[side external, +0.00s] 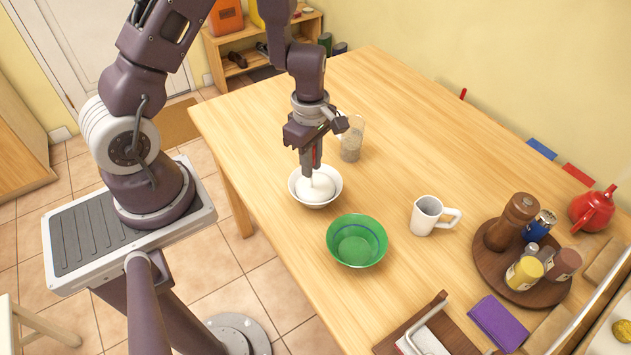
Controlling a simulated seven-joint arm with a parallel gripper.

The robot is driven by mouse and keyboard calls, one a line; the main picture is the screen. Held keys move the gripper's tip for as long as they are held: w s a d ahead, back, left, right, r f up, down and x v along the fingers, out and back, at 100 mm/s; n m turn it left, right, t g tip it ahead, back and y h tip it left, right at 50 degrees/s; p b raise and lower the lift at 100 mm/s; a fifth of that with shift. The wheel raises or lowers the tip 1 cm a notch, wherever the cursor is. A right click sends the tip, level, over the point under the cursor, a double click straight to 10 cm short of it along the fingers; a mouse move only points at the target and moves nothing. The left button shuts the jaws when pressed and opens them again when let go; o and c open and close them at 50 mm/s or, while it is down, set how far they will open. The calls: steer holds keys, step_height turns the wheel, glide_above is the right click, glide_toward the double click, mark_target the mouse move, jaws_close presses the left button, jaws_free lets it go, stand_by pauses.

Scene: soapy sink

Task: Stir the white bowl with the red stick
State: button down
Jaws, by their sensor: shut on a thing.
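The white bowl (296,194) stands on the wooden table and holds a heaped white, foam-like mass (318,187). My gripper (311,171) points straight down over the bowl, with its fingertips low at the white mass. Its fingers are shut, and a small strip of red, which looks like the red stick (314,154), shows between them. The stick's lower end is hidden by the fingers and the white mass. I cannot tell how deep it reaches or whether it touches the bowl.
A green bowl (357,258) stands close to the white bowl at lower right. A glass (351,146) with grey contents is just behind my gripper. A white mug (425,216) and a round tray of jars (483,262) are further right. The table's left edge is near.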

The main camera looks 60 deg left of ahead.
steer(key=shift+w, duration=0.55)
steer(key=shift+r, duration=2.95)
step_height(320, 180, up, 4)
steer(key=shift+f, duration=0.25)
